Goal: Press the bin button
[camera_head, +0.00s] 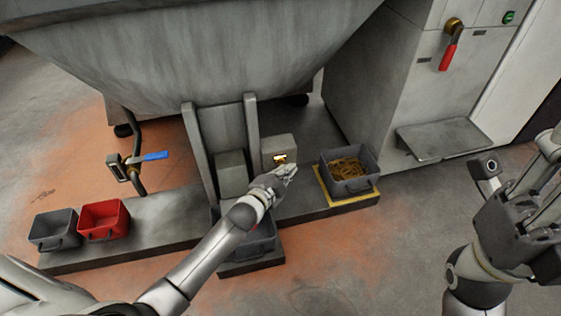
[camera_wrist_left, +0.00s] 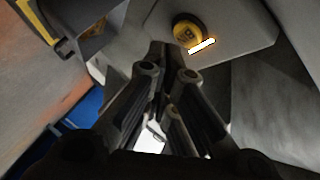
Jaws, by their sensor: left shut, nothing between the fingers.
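The bin button is a round yellow button (camera_wrist_left: 187,30) on a grey box face in the left wrist view, with a bright white bar at its lower edge. In the head view the button (camera_head: 280,158) shows as a small yellow and lit spot on a grey box (camera_head: 276,147) beside the chute. My left gripper (camera_head: 290,169) is shut and empty, just in front of and below the button. In the left wrist view its closed fingertips (camera_wrist_left: 166,56) lie just left of and below the button; contact cannot be told. My right gripper (camera_head: 540,155) is at the right edge, far from the button.
A large grey hopper (camera_head: 190,60) hangs above the chute. A dark bin (camera_head: 258,240) stands below, partly behind my left arm. A grey bin of brownish pieces (camera_head: 348,172) stands right on a yellow outline. A red bin (camera_head: 104,220) and a grey bin (camera_head: 54,230) stand left.

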